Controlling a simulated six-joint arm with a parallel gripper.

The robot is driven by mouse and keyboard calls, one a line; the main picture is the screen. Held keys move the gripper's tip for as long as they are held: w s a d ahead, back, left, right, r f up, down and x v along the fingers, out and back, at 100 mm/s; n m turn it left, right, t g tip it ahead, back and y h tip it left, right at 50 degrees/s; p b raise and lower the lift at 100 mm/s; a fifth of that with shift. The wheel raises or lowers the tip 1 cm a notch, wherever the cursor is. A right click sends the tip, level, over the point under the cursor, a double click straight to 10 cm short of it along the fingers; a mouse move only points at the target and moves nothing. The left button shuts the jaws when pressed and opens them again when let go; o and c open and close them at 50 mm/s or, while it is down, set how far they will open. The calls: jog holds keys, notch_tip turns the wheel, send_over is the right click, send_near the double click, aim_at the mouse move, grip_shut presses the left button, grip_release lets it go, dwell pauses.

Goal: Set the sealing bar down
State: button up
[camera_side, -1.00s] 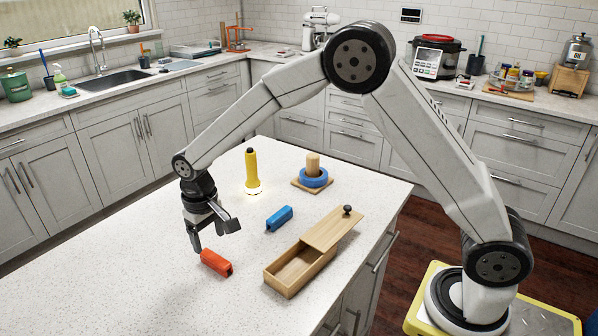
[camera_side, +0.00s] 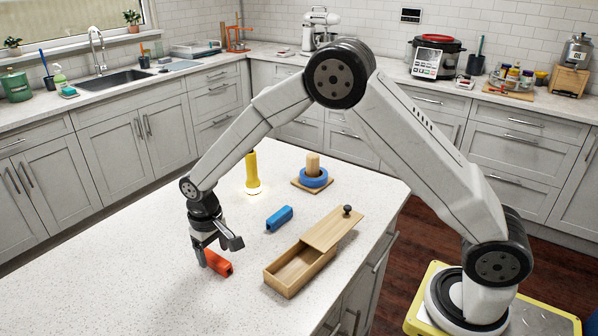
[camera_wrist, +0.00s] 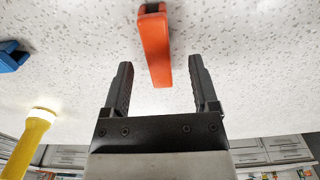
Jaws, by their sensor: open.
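An orange bar-shaped block (camera_side: 220,264) lies on the speckled white counter (camera_side: 120,270). My gripper (camera_side: 219,254) is open and low over this block, and one finger partly hides it in the side view. In the wrist view, the orange block (camera_wrist: 155,45) points in between the two spread fingers of my gripper (camera_wrist: 160,66), with gaps on both sides. A blue block (camera_side: 279,218) of similar shape lies on the counter farther right; it also shows at the left edge of the wrist view (camera_wrist: 12,57). I cannot tell which thing is the sealing bar.
A lit yellow flashlight (camera_side: 253,174) stands on its head behind the blue block. A blue ring (camera_side: 314,179) sits around a wooden peg. A wooden box (camera_side: 290,283) with its lid (camera_side: 332,229) partly slid open stands to the right. The counter's left part is clear.

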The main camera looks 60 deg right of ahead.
jog(key=shift+f, duration=1.4)
grip_shut()
